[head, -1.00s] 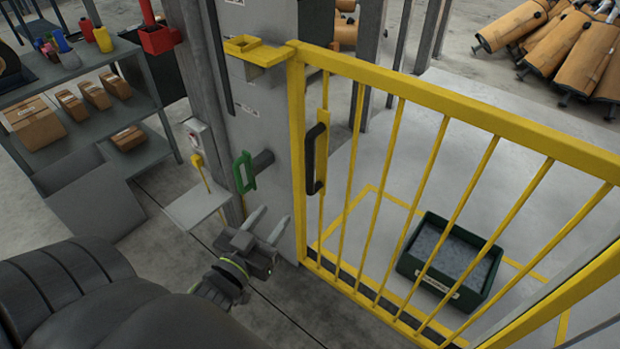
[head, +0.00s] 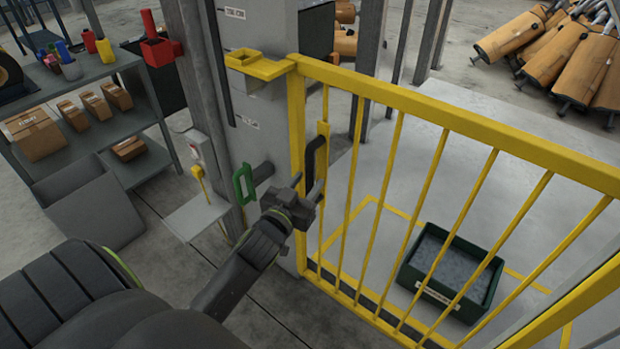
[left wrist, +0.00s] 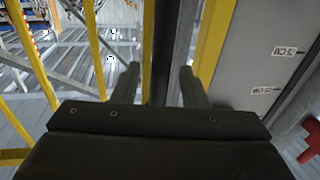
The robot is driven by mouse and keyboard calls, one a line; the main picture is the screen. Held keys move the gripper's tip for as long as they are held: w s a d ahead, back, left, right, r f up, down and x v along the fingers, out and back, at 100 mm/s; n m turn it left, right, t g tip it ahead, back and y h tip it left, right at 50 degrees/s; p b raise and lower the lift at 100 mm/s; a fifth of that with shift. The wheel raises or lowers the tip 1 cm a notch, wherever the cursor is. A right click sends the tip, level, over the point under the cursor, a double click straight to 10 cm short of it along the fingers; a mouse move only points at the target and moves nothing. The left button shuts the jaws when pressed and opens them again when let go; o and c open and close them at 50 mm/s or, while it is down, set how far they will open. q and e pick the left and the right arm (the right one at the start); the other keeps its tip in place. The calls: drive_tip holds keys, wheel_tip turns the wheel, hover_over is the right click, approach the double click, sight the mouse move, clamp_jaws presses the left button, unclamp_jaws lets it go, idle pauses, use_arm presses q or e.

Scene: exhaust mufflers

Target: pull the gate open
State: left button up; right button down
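The yellow gate (head: 455,120) stands across the right side of the head view, its near end against the grey post. A black upright handle (head: 315,157) is on the gate's bar near the post. My left gripper (head: 308,183) is at the handle's lower part. In the left wrist view its two fingers (left wrist: 159,84) are spread, with the dark handle (left wrist: 162,40) between them and gaps visible on both sides. Whether a finger touches it cannot be told. My right gripper is out of view.
A green handle (head: 243,184) sticks out of the grey post (head: 262,125), left of my gripper. A small grey shelf (head: 195,217) is beside it. Behind the gate, a dark green crate (head: 450,270) lies on the floor. Shelving with boxes (head: 35,133) stands at left.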

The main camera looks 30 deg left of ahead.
use_arm(q)
drive_tip(key=shift+w+a, duration=0.15)
drive_tip(key=shift+w, duration=1)
clamp_jaws()
